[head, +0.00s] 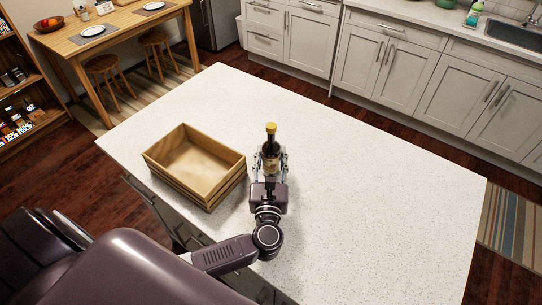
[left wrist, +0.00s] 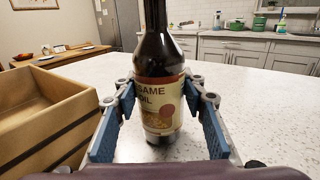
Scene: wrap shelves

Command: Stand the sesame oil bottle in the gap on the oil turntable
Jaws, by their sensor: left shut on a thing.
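The sesame oil bottle (head: 270,146) is dark with a yellow cap and a cream label. It is upright over the white island counter, right of the wooden crate. In the left wrist view the bottle (left wrist: 158,85) stands between the blue finger pads, its label reading "SAME OIL". My left gripper (head: 270,163) is shut on the bottle around its label. I cannot tell whether its base touches the counter. My right gripper is not in view. No oil turntable is in view.
An empty wooden crate (head: 180,194) stands on the counter (head: 370,200) just left of the bottle. The counter's right and far parts are clear. A shelf (head: 28,115) with packages stands at the far left, beside a wooden table (head: 120,30) with plates.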

